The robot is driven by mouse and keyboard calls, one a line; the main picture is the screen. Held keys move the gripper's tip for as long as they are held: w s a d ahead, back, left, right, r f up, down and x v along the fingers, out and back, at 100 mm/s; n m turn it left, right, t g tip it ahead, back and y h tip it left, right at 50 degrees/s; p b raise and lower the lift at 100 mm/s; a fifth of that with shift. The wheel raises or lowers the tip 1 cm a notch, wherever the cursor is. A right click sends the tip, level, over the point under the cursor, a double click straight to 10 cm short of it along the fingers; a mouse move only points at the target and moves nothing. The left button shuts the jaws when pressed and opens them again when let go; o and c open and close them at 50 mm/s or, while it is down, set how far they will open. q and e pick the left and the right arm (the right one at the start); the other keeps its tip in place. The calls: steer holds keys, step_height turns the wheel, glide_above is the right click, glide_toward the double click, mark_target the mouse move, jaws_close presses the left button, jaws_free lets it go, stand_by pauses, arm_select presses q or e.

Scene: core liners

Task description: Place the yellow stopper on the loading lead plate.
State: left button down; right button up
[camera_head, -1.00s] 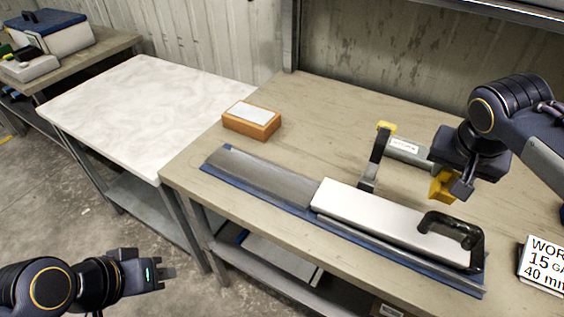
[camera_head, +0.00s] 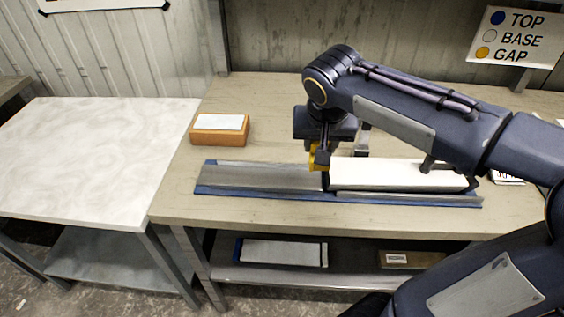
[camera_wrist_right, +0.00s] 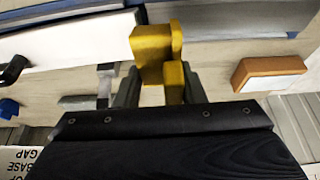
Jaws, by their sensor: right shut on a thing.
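The yellow stopper (camera_head: 316,162) is in my right gripper (camera_head: 322,150), low over the inner end of the bare grey lead plate (camera_head: 250,177), beside the end of the white block (camera_head: 400,174). In the right wrist view the stopper (camera_wrist_right: 152,48) sits between the two dark fingers (camera_wrist_right: 160,88), with the grey plate (camera_wrist_right: 215,16) beyond it. I cannot tell whether the stopper touches the plate. My left gripper is out of view.
The blue base (camera_head: 225,192) runs along the front of the workbench. An orange block with a white top (camera_head: 219,136) stands behind its left end. A pale table (camera_head: 80,160) adjoins at left. My right arm hides part of the bench.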

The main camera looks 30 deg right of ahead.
steer(key=w+f, duration=0.2)
steer(key=w+a+f, duration=0.1)
steer(key=w+f, duration=0.1)
steer(key=w+a+f, duration=0.1)
steer(key=w+f, duration=0.1)
steer(key=shift+w+a+f, duration=0.1)
steer(key=shift+w+a, duration=0.05)
steer(key=shift+w, duration=0.05)
steer(key=shift+w+f+b, duration=0.15)
steer(key=shift+w+f, duration=0.05)
steer(key=shift+f, duration=0.75)
steer(key=shift+w+f+b, duration=0.15)
steer(key=shift+f, duration=0.8)
steer(key=shift+f, duration=0.15)
steer(key=o, duration=1)
steer(key=shift+c, duration=0.2)
